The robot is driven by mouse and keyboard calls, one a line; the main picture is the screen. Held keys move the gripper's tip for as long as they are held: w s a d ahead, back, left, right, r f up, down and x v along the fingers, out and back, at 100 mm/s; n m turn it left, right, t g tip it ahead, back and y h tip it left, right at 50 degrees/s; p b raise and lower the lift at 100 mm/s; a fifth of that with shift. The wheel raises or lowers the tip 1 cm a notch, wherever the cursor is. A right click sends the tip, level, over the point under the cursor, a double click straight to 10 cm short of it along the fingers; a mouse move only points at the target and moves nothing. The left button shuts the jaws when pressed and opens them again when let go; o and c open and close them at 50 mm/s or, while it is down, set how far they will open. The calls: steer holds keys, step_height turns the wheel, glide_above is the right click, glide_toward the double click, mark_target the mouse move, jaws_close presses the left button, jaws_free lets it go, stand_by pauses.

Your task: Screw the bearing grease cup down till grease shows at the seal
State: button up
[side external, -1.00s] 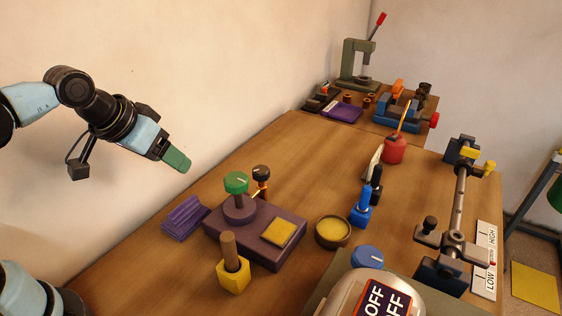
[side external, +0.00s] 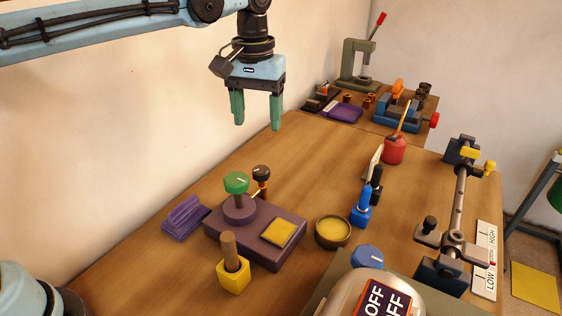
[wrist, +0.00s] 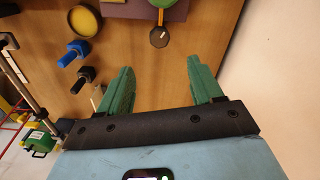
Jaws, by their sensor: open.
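A purple block (side external: 289,249) sits on the bench and carries a round base with a post topped by a green cap (side external: 236,183) with a white mark. A black knob on a brass stem (side external: 261,173) stands just behind it. I cannot tell which of these is the grease cup. My gripper (side external: 257,120) is open and empty, pointing down, well above the bench and behind the block. In the wrist view its fingers (wrist: 160,68) are spread, with the black knob (wrist: 159,37) ahead of them and the block (wrist: 140,9) partly cut off at the top.
A yellow holder with a wooden handle (side external: 232,276) stands in front of the block, a purple ribbed piece (side external: 184,217) to its left. A dish of yellow grease (side external: 332,232) and a blue-based tool (side external: 361,211) are to its right.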

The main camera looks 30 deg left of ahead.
mark_target(261, 169)
step_height(261, 169, down, 12)
steer(key=shift+f, duration=0.1)
stand_by(0.5)
steer(key=shift+c, duration=0.3)
steer(key=c, duration=1)
steer(key=shift+m, duration=0.3)
steer(key=m, duration=0.3)
steer(key=shift+m, duration=2.1)
